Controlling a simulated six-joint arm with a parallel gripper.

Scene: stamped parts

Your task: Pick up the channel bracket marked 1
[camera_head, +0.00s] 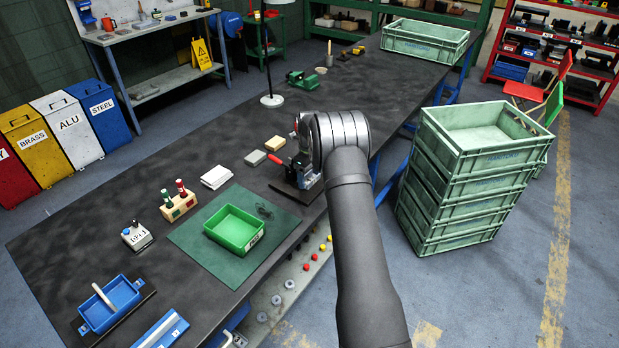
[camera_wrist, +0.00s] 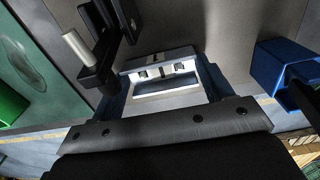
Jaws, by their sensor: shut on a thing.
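In the wrist view a pale metal channel bracket (camera_wrist: 165,88) with openings in its upper face sits between the fingers of my gripper (camera_wrist: 163,72). The gripper is shut on it. A small dark mark shows on the bracket's far edge, but I cannot read a number. In the head view my arm's wrist hides the bracket and most of the gripper, over the right side of the dark bench (camera_head: 240,112).
A clamp fixture with a red handle (camera_head: 276,159) stands beside my wrist. A green tray (camera_head: 234,229) lies on a green mat (camera_head: 187,240) to the left. In the wrist view a blue block (camera_wrist: 275,65) is to the right, and a dark part with a pale cylinder (camera_wrist: 77,47) is to the left.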

